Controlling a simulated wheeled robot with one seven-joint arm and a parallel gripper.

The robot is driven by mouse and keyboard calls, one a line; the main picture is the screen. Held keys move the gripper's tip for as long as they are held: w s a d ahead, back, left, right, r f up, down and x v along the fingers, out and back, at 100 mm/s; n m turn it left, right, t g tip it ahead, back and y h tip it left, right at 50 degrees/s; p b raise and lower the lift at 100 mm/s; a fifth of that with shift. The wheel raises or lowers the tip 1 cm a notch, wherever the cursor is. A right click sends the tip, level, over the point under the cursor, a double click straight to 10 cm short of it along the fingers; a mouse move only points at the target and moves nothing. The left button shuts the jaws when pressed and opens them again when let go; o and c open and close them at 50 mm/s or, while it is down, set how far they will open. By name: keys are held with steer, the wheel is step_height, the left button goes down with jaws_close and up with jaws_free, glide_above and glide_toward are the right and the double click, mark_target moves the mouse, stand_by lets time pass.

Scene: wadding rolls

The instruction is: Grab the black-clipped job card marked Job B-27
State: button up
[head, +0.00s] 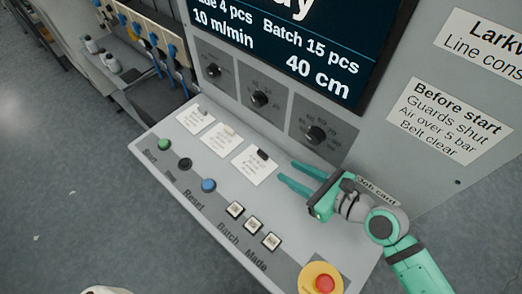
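Three white cards lie in a diagonal row on the sloping grey console (165,150). The lower right card (252,170) has a black clip (263,155) at its top edge. The middle card (220,142) and the upper left card (193,121) have paler clips. The print on the cards is too small to read, so I cannot confirm the Job B-27 mark. My green gripper (287,171) is just right of the black-clipped card. Its two fingers are apart with nothing between them, pointing left toward that card.
Green, black and blue buttons (208,185), several square displays (253,227) and a red emergency stop (324,283) run along the console's front. Knobs (314,135) and a screen (290,40) are on the panel behind. A "Job card" label (378,190) shows beside my wrist.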

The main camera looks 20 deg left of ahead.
mark_target(267, 157)
steer(key=x, duration=0.5)
steer(key=shift+w+a, duration=0.2)
steer(key=shift+w+d+f+x, duration=0.1)
steer(key=shift+x, duration=0.8)
steer(key=shift+w+d+f+x, duration=0.1)
steer(key=shift+f+x, duration=0.05)
steer(key=shift+x, duration=0.7)
steer(key=shift+w+d+f+x, duration=0.1)
steer(key=shift+x, duration=0.8)
steer(key=shift+c, duration=0.6)
jaws_close()
